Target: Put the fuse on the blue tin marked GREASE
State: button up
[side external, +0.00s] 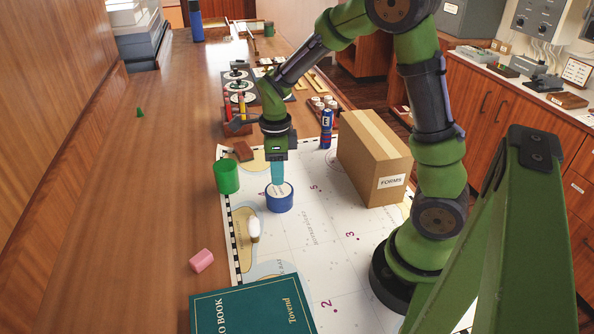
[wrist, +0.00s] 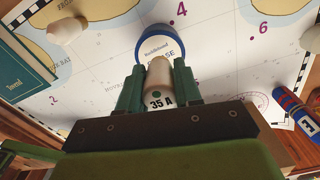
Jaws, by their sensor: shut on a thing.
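The fuse (wrist: 158,78), a pale cylinder marked 35 A, sits between the fingers of my gripper (wrist: 158,88) in the wrist view. My gripper is shut on it. The blue tin (wrist: 142,46) with a white lid label, partly readable as GREASE, lies just beyond the fuse, which covers part of the label. In the side view the tin (side external: 280,203) stands upright on the chart, with my gripper (side external: 278,178) pointing down directly over its top. The fuse is largely hidden by the fingers there, and I cannot tell whether it touches the lid.
A green tin (side external: 227,177) stands left of the blue tin. The FORMS box (side external: 374,160) and a blue-red can (side external: 326,130) are to the right. A teal book (side external: 250,308) and pink block (side external: 202,260) lie nearer.

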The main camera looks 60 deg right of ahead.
jog(key=shift+f, duration=1.15)
jog(key=shift+f, duration=0.1)
jog(key=o, duration=1)
jog(key=shift+f, duration=0.1)
notch_tip(320, 180, up, 12)
jog(key=shift+s+r, duration=0.1)
jog(key=shift+r, duration=0.1)
jog(key=s+a+r+n+t, duration=0.2)
jog(key=s+a+n, duration=0.1)
jog(key=n, duration=0.5)
jog(key=s+a+r+n+t+y, duration=0.1)
jog(key=s+a+r+n+t, duration=0.1)
jog(key=n, duration=0.6)
jog(key=s+a+r+n+t+y, duration=0.1)
jog(key=s+a+r+n+t, duration=0.1)
jog(key=s+n, duration=0.4)
jog(key=shift+s+a+r+n+t, duration=0.1)
jog(key=shift+a+n+t, duration=0.2)
jog(key=shift+a+n, duration=0.4)
jog(key=shift+s+a+r+n+t, duration=0.1)
jog(key=shift+a+n+t, duration=0.25)
jog(key=shift+n, duration=0.55)
